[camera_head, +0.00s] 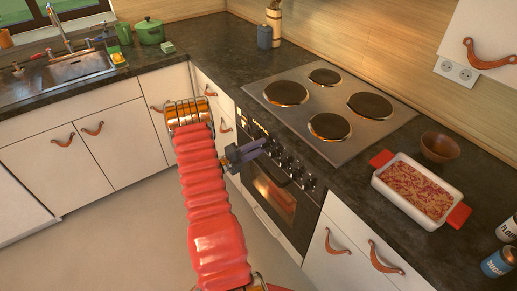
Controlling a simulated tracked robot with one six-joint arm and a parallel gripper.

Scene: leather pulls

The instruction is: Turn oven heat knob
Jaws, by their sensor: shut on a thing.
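The oven (272,197) is built in below the counter, with a dark front and a glass door. A row of dark knobs (284,161) runs along its top panel. My gripper (264,145) reaches the left part of this row from the left. It is shut on an oven knob, which is mostly hidden by the fingers, so its turn angle cannot be told. My red arm stands in front of the cabinets to the left of the oven.
A hob (331,86) with dark round plates lies above the oven. A white baking dish (428,208) with red handles and a brown bowl (440,147) stand right of it. Cabinet doors with leather pulls (385,260) flank the oven. The floor (130,235) at left is clear.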

